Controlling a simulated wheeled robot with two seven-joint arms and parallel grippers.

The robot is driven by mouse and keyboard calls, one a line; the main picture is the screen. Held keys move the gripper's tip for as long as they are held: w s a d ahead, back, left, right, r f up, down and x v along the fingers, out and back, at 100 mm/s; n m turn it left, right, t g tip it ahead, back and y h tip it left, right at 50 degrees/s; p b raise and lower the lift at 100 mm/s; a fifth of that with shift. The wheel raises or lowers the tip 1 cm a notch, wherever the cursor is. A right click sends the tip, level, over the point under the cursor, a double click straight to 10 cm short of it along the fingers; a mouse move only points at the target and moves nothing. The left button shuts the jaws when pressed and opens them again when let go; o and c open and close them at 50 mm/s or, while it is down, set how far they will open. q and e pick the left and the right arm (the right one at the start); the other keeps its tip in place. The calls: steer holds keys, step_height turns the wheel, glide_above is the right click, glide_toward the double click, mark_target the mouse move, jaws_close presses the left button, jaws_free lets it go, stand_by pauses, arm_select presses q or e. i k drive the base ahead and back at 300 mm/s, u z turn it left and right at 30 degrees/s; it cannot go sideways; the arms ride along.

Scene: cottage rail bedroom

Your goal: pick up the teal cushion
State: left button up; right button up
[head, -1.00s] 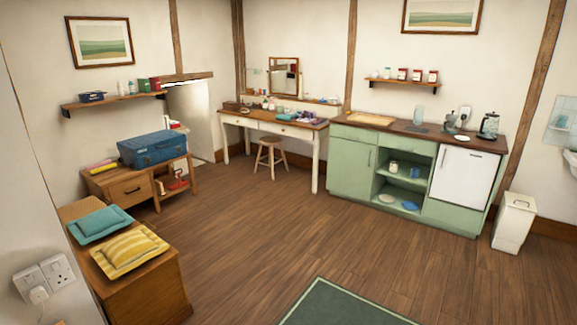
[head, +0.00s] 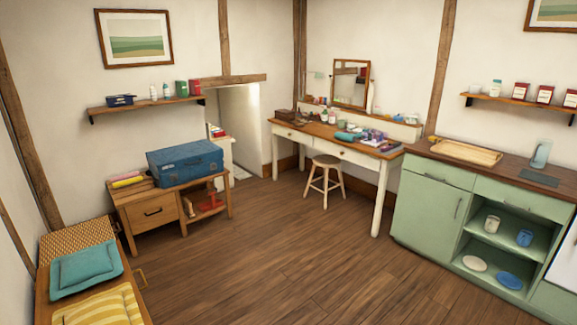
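The teal cushion (head: 86,268) lies flat on a low wooden chest (head: 134,290) at the lower left of the head view. A yellow striped cushion (head: 102,308) lies just in front of it, partly cut off by the bottom edge. A woven panel (head: 75,238) shows behind the teal cushion. Neither of my grippers is in view.
A low wooden cabinet (head: 153,214) with a blue case (head: 185,162) on it stands beyond the chest. A stool (head: 325,178) stands by the dressing table (head: 352,153). A green kitchen unit (head: 424,211) is at the right. The middle floor (head: 270,265) is clear.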

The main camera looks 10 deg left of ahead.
mark_target(81, 269)
steer(key=u, duration=0.25)
steer(key=i, duration=2.4)
steer(key=u, duration=1.05)
steer(key=i, duration=1.55)
steer(key=u, duration=2.15)
steer(key=i, duration=0.9)
steer(key=u, duration=0.7)
